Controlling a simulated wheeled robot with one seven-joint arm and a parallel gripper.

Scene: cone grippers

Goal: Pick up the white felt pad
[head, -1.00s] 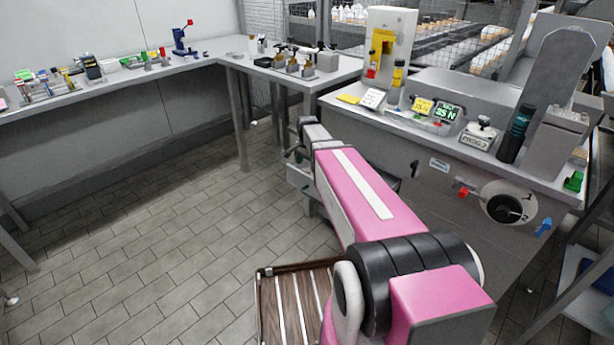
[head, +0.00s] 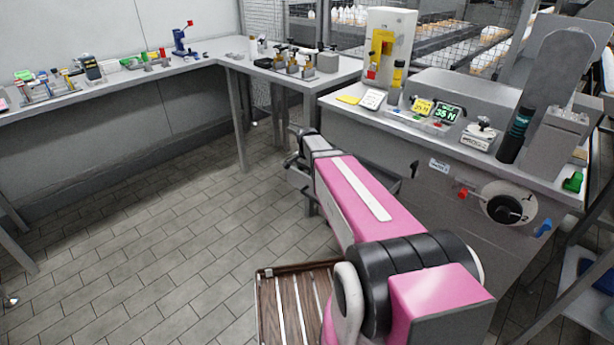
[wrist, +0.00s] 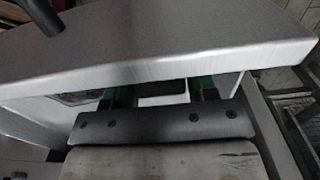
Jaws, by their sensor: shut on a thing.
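My gripper (head: 293,168) is at the far end of my pink arm, in front of the grey cabinet and well above the floor. It is small and partly turned away in the head view. The dark bolted bar lies below. Where the fingers touch the pad is hidden.
The grey cabinet (head: 390,150) stands right of my arm, with displays and a dark bottle (head: 515,135) on top. A side table (head: 340,72) and a long bench (head: 110,85) with small tools stand behind. The tiled floor (head: 150,240) at left is clear.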

